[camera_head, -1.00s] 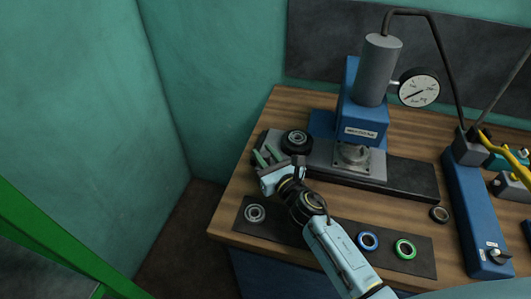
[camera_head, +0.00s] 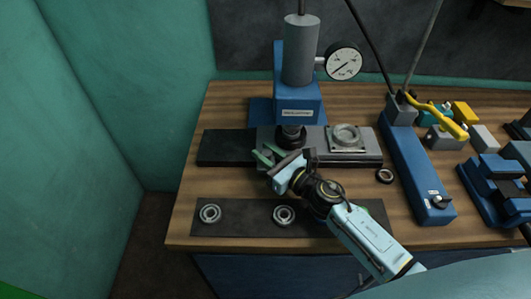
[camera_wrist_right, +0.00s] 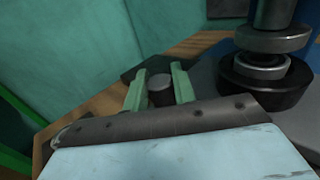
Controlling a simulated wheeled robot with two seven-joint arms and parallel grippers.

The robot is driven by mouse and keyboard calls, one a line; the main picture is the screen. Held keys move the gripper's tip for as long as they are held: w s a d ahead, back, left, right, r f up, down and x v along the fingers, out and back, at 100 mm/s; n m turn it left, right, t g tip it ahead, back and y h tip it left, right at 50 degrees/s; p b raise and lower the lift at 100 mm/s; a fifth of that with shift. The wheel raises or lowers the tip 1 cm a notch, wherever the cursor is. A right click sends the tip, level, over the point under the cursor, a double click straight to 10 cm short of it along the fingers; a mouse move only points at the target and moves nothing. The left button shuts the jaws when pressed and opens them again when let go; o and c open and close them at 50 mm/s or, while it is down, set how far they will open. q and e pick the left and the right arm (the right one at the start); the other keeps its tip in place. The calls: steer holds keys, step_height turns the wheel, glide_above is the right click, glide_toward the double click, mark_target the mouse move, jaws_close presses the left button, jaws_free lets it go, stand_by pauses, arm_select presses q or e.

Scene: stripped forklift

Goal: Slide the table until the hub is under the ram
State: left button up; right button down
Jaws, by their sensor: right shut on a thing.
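The grey sliding table (camera_head: 365,158) sits on a dark rail (camera_head: 225,147) in front of the blue press. The black hub (camera_head: 293,142), with a metal ring in it, stands on the table and also shows in the right wrist view (camera_wrist_right: 262,92). The grey ram (camera_wrist_right: 272,40) is above the hub with a small gap, roughly in line. My right gripper (camera_head: 268,155) is at the table's left end. In the wrist view its green fingers (camera_wrist_right: 160,88) are shut around a dark knob (camera_wrist_right: 160,84). My left gripper is not in view.
A square fixture with a round seat (camera_head: 346,137) sits on the table's right part. Rings (camera_head: 210,214) (camera_head: 284,214) lie on a dark mat at the front; my right arm covers its right part. A blue pump (camera_head: 418,165) stands right. The rail's left part is bare.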

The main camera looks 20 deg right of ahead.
steer(key=shift+d, duration=0.2)
steer(key=c, duration=1.5)
jaws_free()
steer(key=o, duration=0.3)
steer(key=shift+s+d, duration=0.1)
steer(key=b+v, duration=0.2)
steer(key=v, duration=1)
steer(key=shift+s, duration=0.2)
steer(key=shift+s+d+b, duration=0.25)
steer(key=shift+s+b, duration=0.05)
steer(key=shift+s, duration=0.1)
